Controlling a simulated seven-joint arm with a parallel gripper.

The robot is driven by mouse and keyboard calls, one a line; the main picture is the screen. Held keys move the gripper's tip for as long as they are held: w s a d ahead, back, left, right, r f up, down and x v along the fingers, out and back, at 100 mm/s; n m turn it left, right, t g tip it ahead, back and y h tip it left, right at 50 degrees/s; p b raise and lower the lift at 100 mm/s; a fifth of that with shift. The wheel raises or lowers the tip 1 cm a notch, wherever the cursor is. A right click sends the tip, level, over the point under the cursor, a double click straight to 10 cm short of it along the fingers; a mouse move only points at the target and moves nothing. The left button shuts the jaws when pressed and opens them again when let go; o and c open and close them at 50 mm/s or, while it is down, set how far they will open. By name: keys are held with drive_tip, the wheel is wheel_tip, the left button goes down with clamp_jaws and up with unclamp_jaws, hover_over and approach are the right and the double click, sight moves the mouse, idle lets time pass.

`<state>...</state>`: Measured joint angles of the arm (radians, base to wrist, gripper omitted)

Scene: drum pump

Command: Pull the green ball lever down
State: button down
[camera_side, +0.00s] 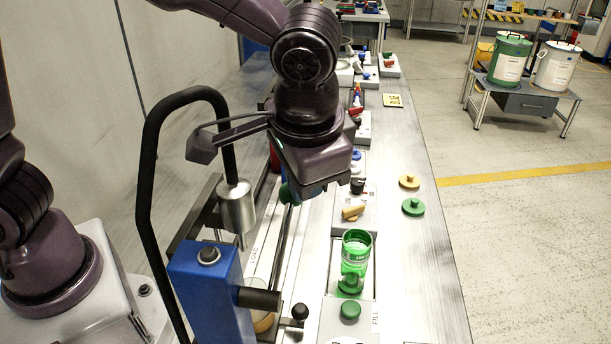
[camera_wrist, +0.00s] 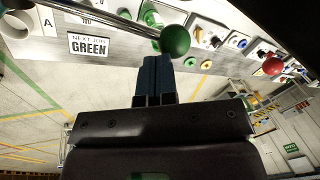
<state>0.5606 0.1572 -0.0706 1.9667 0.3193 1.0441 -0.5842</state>
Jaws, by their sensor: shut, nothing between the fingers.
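The green ball (camera_wrist: 174,40) of the lever sits at the end of a metal rod (camera_wrist: 105,18) in the wrist view. In the side view the green ball (camera_side: 287,193) is mostly hidden behind my wrist. My gripper (camera_wrist: 157,60) is shut and empty, its two blue-grey fingertips pressed together. The tips lie just below and left of the ball in the wrist view; I cannot tell whether they touch it.
A blue pump housing (camera_side: 208,290) and a black curved bar (camera_side: 150,170) stand near my arm. A green cup (camera_side: 356,258) stands on the bench. A sign reading "NEXT JOB GREEN" (camera_wrist: 88,46) and a red ball (camera_wrist: 273,66) show in the wrist view. Green and yellow knobbed discs lie right.

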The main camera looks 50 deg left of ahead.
wheel_tip(320, 180, down, 11)
drive_tip(key=w+g+h, duration=0.1)
drive_tip(key=g+h, duration=0.5)
drive_tip(key=g, duration=0.1)
drive_tip(key=shift+a+h, duration=0.4)
drive_tip(key=shift+a, duration=0.05)
drive_tip(key=shift+r, duration=0.2)
drive_tip(key=shift+r, duration=0.65)
drive_tip(key=w+d+v, duration=0.1)
drive_tip(key=d+v, duration=0.1)
drive_tip(key=v, duration=1)
drive_tip(key=shift+w+d+r, duration=0.15)
drive_tip(key=shift+w+r, duration=0.05)
drive_tip(key=shift+r, duration=0.45)
